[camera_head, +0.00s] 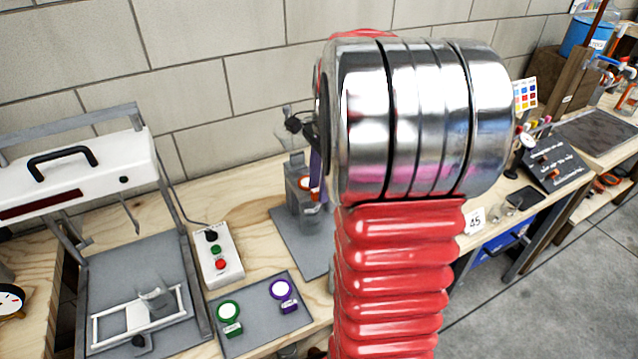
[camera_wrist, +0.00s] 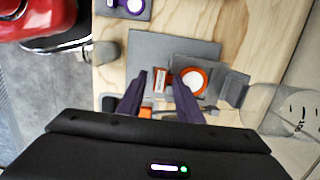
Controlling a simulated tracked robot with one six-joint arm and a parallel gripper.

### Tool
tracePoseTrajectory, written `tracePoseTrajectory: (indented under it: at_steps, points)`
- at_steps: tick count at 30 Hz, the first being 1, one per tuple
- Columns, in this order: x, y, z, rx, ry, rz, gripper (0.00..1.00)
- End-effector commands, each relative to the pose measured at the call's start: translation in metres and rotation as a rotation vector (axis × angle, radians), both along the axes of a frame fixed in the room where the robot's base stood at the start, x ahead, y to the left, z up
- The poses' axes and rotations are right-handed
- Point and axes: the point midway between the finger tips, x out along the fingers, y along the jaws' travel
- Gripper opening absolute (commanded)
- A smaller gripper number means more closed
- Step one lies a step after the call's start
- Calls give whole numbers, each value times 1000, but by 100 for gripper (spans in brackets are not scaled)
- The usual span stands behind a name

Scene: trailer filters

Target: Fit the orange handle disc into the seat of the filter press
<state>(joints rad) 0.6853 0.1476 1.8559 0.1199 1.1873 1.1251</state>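The orange handle disc (camera_wrist: 193,81) has a white face and orange rim in the wrist view. It lies at the grey filter press (camera_wrist: 235,90); I cannot tell whether it is fully seated. Its labelled handle tab (camera_wrist: 160,82) points left, between my fingertips. My gripper (camera_wrist: 160,75) has two dark purple fingers, apart, with a narrow gap visible beside the tab. In the head view the disc (camera_head: 308,183) shows partly at the press (camera_head: 302,212), beside a purple finger (camera_head: 316,165). My arm hides most of the gripper there.
A grey mat (camera_head: 255,325) holds a green disc (camera_head: 228,311) and a purple disc (camera_head: 282,290). A button box (camera_head: 217,258) and a white-topped frame machine (camera_head: 80,172) stand left. A block wall closes the back. Bare wood (camera_head: 250,205) lies between box and press.

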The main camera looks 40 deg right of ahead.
Motion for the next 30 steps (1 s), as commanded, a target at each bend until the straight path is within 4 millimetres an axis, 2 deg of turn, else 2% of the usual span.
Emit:
tracePoseTrajectory:
  at_steps: [5, 11, 24, 30]
  points:
    - [0, 0, 2, 0, -1, 0, 33]
    - [0, -2, 17, -2, -3, 0, 33]
    - [-2, -11, 90, -2, -3, 0, 33]
    - [-3, -13, 115, 0, -1, 0, 33]
